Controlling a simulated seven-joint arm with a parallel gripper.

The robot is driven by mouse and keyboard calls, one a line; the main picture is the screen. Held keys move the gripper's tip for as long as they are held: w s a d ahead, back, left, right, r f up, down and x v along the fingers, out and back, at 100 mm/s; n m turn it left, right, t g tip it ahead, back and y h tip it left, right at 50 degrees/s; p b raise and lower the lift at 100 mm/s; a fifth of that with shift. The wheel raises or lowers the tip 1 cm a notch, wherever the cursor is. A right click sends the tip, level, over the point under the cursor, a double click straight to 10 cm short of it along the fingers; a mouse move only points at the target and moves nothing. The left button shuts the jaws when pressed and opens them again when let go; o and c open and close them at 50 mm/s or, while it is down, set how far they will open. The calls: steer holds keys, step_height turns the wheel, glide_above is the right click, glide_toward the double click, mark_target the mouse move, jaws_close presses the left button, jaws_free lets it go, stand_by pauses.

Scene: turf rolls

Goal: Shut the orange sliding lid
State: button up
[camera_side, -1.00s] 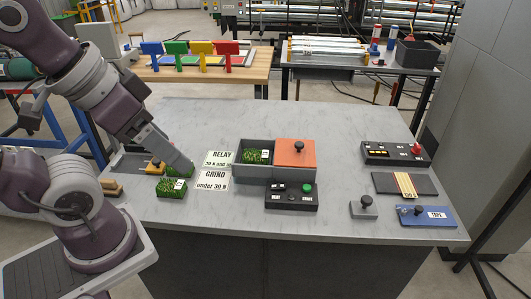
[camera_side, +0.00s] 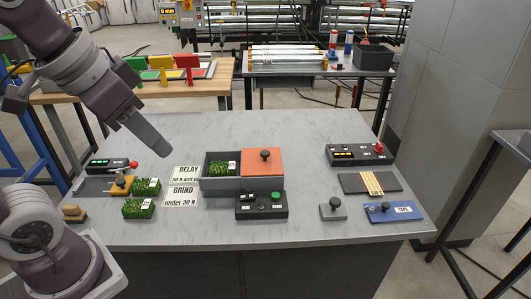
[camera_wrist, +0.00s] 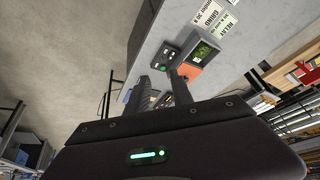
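The orange sliding lid (camera_side: 262,168) with a black knob covers the right half of a grey box on the table. The box's left compartment (camera_side: 208,173) is open, and a labelled green turf roll (camera_side: 221,168) lies in it. The lid also shows in the wrist view (camera_wrist: 190,72), partly hidden behind a finger. My gripper (camera_side: 160,147) hangs above the table, left of the box and apart from it. In the wrist view its two fingers (camera_wrist: 162,88) stand apart with nothing visible between them.
Two turf rolls (camera_side: 139,208) lie at the left by a small tray. A black button box (camera_side: 261,206) stands in front of the grey box. RELAY (camera_side: 186,174) and GRIND (camera_side: 182,196) signs lie left of it. A red-button panel (camera_side: 352,155) is at right.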

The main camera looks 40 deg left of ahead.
steer(key=w, duration=0.4)
steer(key=w+m, duration=0.1)
steer(key=w, duration=0.4)
steer(key=w+r+m, duration=0.1)
steer(key=w, duration=0.4)
steer(key=shift+a+g, duration=0.35)
steer(key=shift+g, duration=0.05)
jaws_close()
steer(key=m+g+h, duration=0.1)
steer(key=m+h, duration=0.1)
steer(key=m, duration=0.1)
glide_above(277, 158)
step_height(277, 158, down, 15)
steer(key=f, duration=0.9)
steer(key=shift+s+a, duration=0.25)
steer(key=shift+a, duration=0.05)
steer(key=shift+s+a, duration=0.2)
steer(key=shift+s, duration=0.2)
